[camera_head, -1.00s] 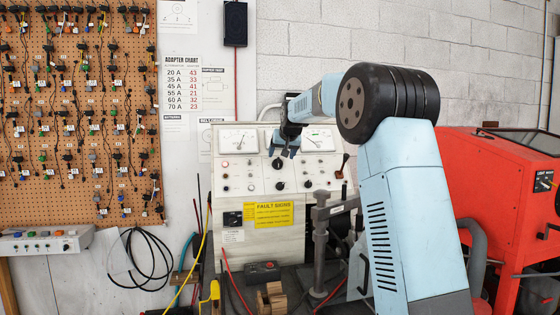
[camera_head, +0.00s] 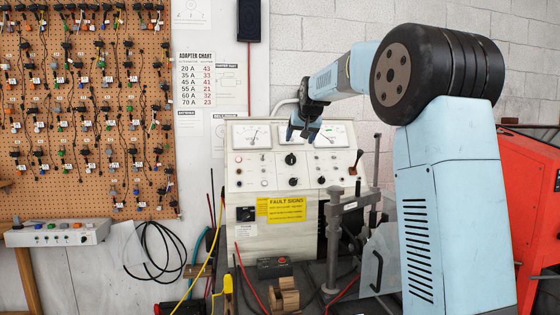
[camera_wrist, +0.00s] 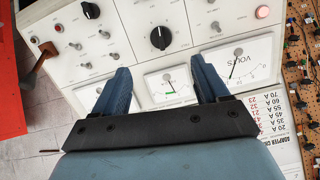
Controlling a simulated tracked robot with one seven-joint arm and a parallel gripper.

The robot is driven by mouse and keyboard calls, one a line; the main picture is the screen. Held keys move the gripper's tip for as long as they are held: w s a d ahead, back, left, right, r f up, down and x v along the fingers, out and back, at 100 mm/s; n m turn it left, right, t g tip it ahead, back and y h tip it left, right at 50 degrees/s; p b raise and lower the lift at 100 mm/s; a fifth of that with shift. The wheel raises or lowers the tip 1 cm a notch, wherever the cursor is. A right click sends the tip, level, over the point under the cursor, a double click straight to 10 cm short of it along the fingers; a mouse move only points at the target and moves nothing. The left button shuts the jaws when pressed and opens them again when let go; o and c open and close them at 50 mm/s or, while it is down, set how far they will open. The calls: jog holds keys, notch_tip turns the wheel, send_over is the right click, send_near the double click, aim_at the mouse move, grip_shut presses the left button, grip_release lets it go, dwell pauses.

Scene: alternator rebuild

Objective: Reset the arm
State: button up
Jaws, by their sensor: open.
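My gripper (camera_head: 304,132) is in front of the upper part of the white test bench panel (camera_head: 245,178), near its row of dial gauges. In the wrist view my gripper (camera_wrist: 160,88) shows two blue fingers spread apart with nothing between them. A gauge (camera_wrist: 171,86) and a black knob (camera_wrist: 160,37) on the panel show behind and beyond the fingers. My blue arm rises on the right of the head view and bends over to the left toward the panel.
A metal clamp stand (camera_head: 336,230) and a wooden block (camera_head: 284,297) stand at the bench front. A red cabinet (camera_head: 530,200) is at right. A pegboard (camera_head: 90,110) with hanging leads and a white switch box (camera_head: 58,232) are at left. Cables hang beside the bench.

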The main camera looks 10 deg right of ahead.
jog(key=s+a+f+g, duration=0.1)
jog(key=s, duration=1.4)
jog(key=s+f+g, duration=0.1)
jog(key=s+f, duration=0.5)
jog(key=s, duration=0.5)
jog(key=s+f+g, duration=0.1)
jog(key=s+f, duration=0.5)
jog(key=s, duration=0.6)
jog(key=s+f+n+g, duration=0.1)
jog(key=s+f, duration=0.6)
jog(key=s, duration=0.5)
jog(key=shift+s, duration=0.15)
jog(key=shift+c, duration=0.2)
dwell(2.0)
